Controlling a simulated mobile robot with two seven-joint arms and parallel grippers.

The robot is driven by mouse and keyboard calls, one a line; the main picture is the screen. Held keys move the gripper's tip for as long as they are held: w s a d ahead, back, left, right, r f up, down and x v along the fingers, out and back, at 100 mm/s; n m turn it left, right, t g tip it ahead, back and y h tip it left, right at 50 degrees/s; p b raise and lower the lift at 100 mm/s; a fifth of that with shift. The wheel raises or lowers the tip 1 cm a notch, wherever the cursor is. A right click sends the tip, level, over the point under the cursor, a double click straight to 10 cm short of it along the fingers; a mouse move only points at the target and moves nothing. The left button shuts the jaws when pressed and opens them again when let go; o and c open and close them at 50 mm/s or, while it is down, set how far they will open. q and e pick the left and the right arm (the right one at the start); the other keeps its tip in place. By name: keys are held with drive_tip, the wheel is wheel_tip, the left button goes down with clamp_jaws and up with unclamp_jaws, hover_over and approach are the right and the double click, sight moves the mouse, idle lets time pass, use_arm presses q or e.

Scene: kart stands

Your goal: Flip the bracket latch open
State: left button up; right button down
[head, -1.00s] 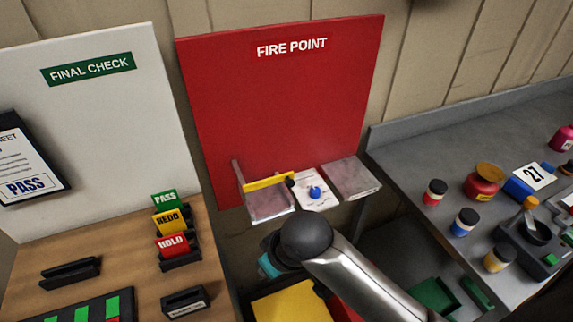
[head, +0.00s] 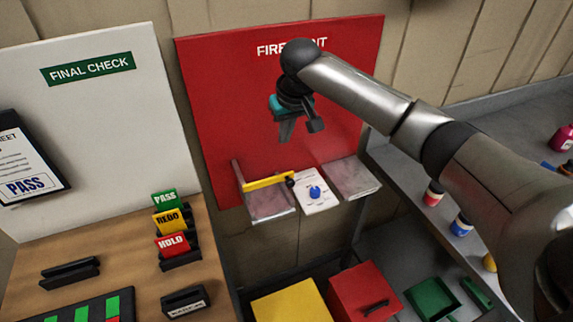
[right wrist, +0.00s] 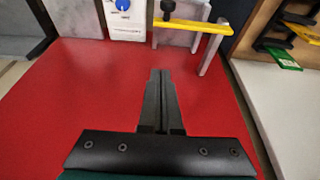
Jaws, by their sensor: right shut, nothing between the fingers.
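The bracket latch (head: 266,181) is a yellow bar with a black knob (head: 290,180) at its right end. It lies across the left metal bracket (head: 272,208) on the red FIRE POINT board (head: 230,110). In the right wrist view the latch (right wrist: 200,27) is level across the bracket near the top. My right gripper (head: 285,137) is shut and empty, in front of the board, above the latch and apart from it. Its closed fingers (right wrist: 160,74) show in the right wrist view. My left gripper is not in view.
A white panel with a blue knob (head: 315,192) sits right of the latch, then another metal bracket (head: 355,180). A wooden table with PASS, REDO and HOLD cards (head: 172,246) stands left. Yellow (head: 290,302) and red (head: 362,293) boxes are below.

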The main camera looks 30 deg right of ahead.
drive_tip(key=shift+d, duration=0.1)
wheel_tip(320, 180, down, 9)
drive_tip(key=shift+s+f, duration=0.15)
drive_tip(key=shift+s, duration=0.2)
idle(0.8)
drive_tip(key=shift+p, duration=0.35)
